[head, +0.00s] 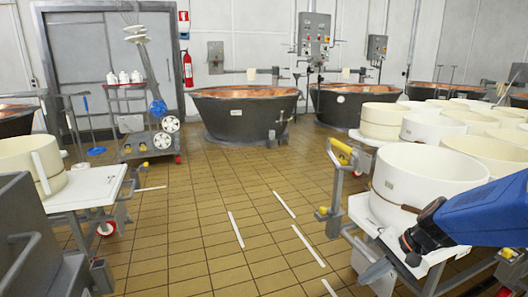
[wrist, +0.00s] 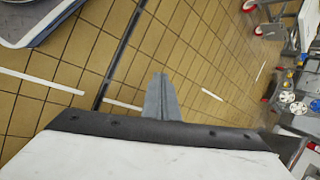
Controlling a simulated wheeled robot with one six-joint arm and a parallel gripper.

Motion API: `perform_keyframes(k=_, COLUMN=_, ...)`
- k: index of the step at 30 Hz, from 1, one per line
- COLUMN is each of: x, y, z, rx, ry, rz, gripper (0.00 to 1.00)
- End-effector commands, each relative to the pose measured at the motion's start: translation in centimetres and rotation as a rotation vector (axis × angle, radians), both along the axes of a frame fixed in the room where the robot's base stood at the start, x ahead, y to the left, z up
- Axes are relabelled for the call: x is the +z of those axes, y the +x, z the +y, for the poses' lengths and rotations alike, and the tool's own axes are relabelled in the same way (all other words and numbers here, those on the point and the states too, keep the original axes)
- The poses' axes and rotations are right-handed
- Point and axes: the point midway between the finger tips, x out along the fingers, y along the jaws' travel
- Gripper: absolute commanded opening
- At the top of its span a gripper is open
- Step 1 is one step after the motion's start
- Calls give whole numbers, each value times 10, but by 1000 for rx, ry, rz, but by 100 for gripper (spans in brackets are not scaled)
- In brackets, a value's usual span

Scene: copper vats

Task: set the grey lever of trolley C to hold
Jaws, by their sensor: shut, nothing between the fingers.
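In the head view a trolley (head: 358,211) with a white top carries a white tub (head: 422,178) at the right. A grey upright with a yellow grip (head: 341,151) stands at its left end. No letter for trolley C is readable, and I cannot pick out its grey lever for certain. My blue arm reaches in from the right over this trolley, its dark wrist low in front of the tub. In the wrist view my gripper (wrist: 158,78) is shut and empty, its narrow grey fingers together above the tiled floor. It touches nothing that I can see.
Another trolley (head: 98,187) with a tub (head: 20,165) stands at the left. A tool cart (head: 130,120) and copper vats (head: 245,115) stand at the back. More tubs (head: 430,127) crowd the right. The tiled floor (head: 205,225) between the trolleys is clear.

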Motion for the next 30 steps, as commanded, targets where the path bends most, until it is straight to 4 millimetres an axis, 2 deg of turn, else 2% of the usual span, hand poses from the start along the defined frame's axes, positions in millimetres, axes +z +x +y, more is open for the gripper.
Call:
perform_keyframes(k=8, x=30, y=-53, z=17, rx=240, ry=-199, rz=-102, gripper=0)
perform_keyframes(k=18, x=58, y=-111, z=15, rx=494, ry=-456, rz=-231, gripper=0)
perform_keyframes(k=24, x=72, y=-139, z=6, rx=611, ry=-600, rz=-307, gripper=0)
perform_keyframes(k=30, x=80, y=-153, z=-1, rx=671, ry=-686, rz=-349, gripper=0)
